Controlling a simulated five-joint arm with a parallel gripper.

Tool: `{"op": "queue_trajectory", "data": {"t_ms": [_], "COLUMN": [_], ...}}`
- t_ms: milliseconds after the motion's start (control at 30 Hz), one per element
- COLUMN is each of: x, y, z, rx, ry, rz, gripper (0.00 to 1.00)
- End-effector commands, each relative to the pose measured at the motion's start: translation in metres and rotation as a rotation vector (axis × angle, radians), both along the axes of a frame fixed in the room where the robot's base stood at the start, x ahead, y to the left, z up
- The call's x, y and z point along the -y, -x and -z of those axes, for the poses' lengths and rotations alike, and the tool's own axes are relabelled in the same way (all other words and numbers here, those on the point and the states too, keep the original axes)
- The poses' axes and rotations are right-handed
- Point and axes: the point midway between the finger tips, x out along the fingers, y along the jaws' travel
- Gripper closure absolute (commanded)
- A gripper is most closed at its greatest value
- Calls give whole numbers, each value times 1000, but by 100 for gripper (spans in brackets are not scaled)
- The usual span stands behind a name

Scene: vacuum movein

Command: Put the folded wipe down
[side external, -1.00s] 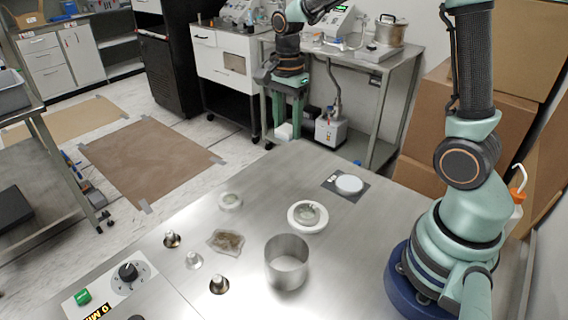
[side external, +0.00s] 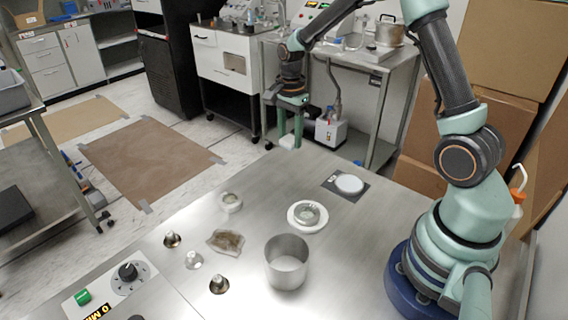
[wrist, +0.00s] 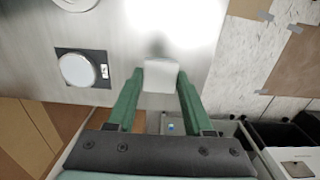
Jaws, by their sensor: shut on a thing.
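The folded wipe (wrist: 160,76) is a small white block between my two green fingertips in the wrist view. My gripper (wrist: 158,84) is shut on it. In the side view my gripper (side external: 290,135) points down at the far edge of the steel table (side external: 330,235), with a bit of the white wipe (side external: 287,142) showing at its tips. I cannot tell whether the wipe touches the table. A brownish crumpled sheet (side external: 226,241) lies nearer the front.
A white disc on a dark pad (side external: 349,184) sits to the right; it also shows in the wrist view (wrist: 77,70). The far left tabletop is clear.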

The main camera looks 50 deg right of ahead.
Motion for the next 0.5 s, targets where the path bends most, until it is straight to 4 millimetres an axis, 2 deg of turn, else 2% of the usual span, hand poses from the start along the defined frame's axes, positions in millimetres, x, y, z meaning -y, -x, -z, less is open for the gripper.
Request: {"op": "queue_trajectory", "data": {"t_ms": [33,200,367,500], "x": [0,0,0,0], "y": [1,0,0,0], "z": [13,39,47,61], "rx": [-5,-2,0,-2], "ry": [-1,0,0,-1], "rz": [0,0,0,0], "gripper": [93,93,93,93]}}
